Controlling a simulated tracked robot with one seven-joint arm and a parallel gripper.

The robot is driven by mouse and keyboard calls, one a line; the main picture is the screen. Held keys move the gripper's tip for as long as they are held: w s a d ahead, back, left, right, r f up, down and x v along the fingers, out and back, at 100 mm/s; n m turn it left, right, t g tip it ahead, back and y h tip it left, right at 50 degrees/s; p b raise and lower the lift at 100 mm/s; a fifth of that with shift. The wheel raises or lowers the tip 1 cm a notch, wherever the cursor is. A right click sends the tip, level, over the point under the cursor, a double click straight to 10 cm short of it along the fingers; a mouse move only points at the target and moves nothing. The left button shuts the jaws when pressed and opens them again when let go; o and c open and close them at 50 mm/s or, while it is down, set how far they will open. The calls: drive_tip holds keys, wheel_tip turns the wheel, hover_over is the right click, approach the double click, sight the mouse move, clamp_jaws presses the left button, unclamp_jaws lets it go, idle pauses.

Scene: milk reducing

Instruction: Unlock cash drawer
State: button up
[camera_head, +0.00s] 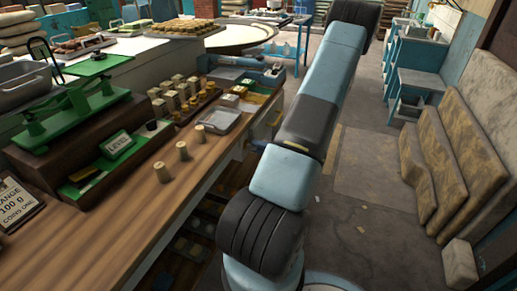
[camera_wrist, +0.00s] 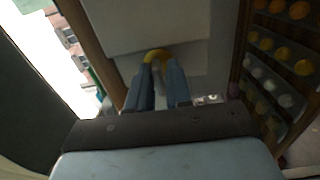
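In the wrist view my gripper (camera_wrist: 159,68) points at a pale, flat panel (camera_wrist: 145,25). Its two blue-grey fingers are close together on a small piece with a rounded yellow end (camera_wrist: 157,53). The fingers hide most of this piece, and I cannot tell for sure that it is a key. Rows of gold and silver coins lie in a compartmented tray (camera_wrist: 250,68) at the right. I cannot make out a lock or tell whether the panel is the cash drawer's front. In the head view my gripper cannot be made out.
Slabs (camera_head: 465,135) lean at the right. The floor (camera_head: 365,190) between is mostly clear.

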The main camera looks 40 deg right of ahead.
drive_tip(key=shift+s, duration=0.1)
drive_tip(key=v, duration=1.3)
drive_tip(key=shift+s, duration=0.25)
drive_tip(key=shift+d+f, duration=0.1)
drive_tip(key=shift+d, duration=0.05)
drive_tip(key=w+a+r+n+g+y, duration=0.2)
drive_tip(key=w+a+r+n+g, duration=0.4)
drive_tip(key=a+r+n, duration=0.45)
drive_tip(key=w+a+r+n+g+y, duration=0.1)
drive_tip(key=w+a+r+n+g, duration=0.3)
drive_tip(key=a+r+n+g, duration=0.65)
drive_tip(key=s+a+r+n+t+h, duration=0.2)
drive_tip(key=a+r+n+h, duration=0.3)
drive_tip(key=n, duration=0.9)
drive_tip(key=s+a+r+n+t+h, duration=0.3)
drive_tip(key=a+r+n, duration=0.5)
drive_tip(key=a+n, duration=0.3)
drive_tip(key=s+n+h, duration=0.1)
drive_tip(key=s+n, duration=0.1)
drive_tip(key=n, duration=0.1)
drive_tip(key=shift+r+n+h, duration=0.4)
drive_tip(key=shift+s+t, duration=0.1)
drive_tip(key=shift+t, duration=0.15)
